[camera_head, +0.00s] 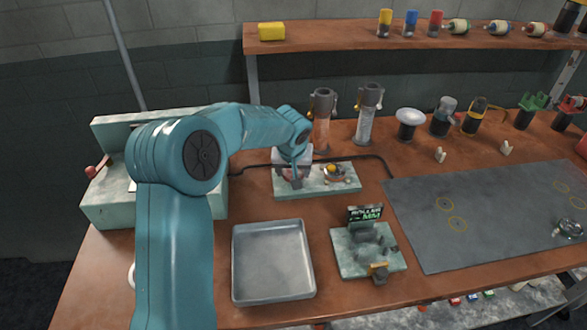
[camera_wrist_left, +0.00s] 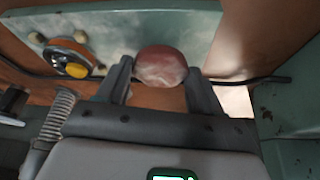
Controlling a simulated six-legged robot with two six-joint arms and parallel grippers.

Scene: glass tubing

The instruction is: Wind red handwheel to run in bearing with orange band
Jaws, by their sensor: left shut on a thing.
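My left gripper (camera_head: 294,178) reaches down over the pale green plate (camera_head: 347,187) at the back middle of the bench. In the left wrist view its two fingers (camera_wrist_left: 160,80) stand on either side of a round, dull red piece, which I take to be the red handwheel (camera_wrist_left: 160,64), and are shut on it. In the head view the gripper largely hides the wheel. On the same plate, a round fitting with an orange band (camera_wrist_left: 66,50) and a yellow part shows beside it; it also shows in the head view (camera_head: 333,173). My right gripper is not in view.
An empty grey tray (camera_head: 272,300) lies in front of the plate. A small fixture with a lit display (camera_head: 365,213) stands to its right. Two upright cylinders (camera_head: 322,105) (camera_head: 368,105) stand behind. A black cable (camera_head: 375,157) runs behind the plate. A dark mat (camera_head: 500,220) lies right.

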